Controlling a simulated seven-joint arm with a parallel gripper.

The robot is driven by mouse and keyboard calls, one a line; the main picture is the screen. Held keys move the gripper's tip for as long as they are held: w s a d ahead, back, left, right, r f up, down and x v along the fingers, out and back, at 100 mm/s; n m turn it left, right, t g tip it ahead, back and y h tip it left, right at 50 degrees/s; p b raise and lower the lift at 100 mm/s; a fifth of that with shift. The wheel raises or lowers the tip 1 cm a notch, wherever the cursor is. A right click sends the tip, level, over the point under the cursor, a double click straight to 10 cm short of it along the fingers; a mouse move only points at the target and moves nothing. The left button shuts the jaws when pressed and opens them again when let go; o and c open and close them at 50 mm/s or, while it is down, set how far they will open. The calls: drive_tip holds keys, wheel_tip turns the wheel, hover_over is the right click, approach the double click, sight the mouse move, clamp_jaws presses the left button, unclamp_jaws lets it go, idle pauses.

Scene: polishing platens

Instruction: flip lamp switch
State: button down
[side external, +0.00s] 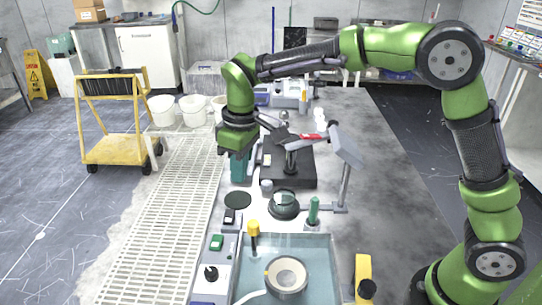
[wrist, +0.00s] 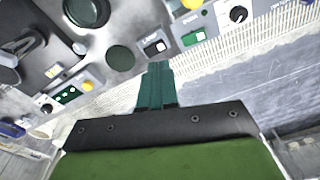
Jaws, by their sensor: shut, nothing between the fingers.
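The lamp switch (wrist: 154,46) is a small grey box with a black-and-white rocker, marked with a label that seems to read LAMP. In the side view it is the small box (side external: 230,217) on the bench's left edge, in front of a dark disc. My gripper (wrist: 157,68) has its teal fingers shut and empty, pointing toward the switch in the wrist view. In the side view my gripper (side external: 238,180) points down behind the dark disc, apart from the switch. The lamp head (side external: 345,146) is a grey panel on a thin post. I cannot tell whether it is lit.
A dark disc (side external: 238,200) and a round dish (side external: 284,204) are near the switch. A green switch (side external: 216,242), a knob box (side external: 210,275), a yellow-topped item (side external: 253,230) and a water tray (side external: 325,262) stand nearer.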

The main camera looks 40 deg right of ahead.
sight(228, 219)
drive_tip(key=w+n, duration=0.1)
drive_tip(key=w+a+n, duration=0.2)
drive_tip(key=shift+w+a+r+n+g+h, duration=0.1)
drive_tip(key=shift+w+r+n+g+h, duration=0.1)
drive_tip(key=shift+r+n+g+h, duration=0.1)
drive_tip(key=shift+f, duration=0.15)
wheel_tip(228, 219, down, 14)
drive_tip(key=shift+r, duration=0.1)
idle(0.5)
idle(0.5)
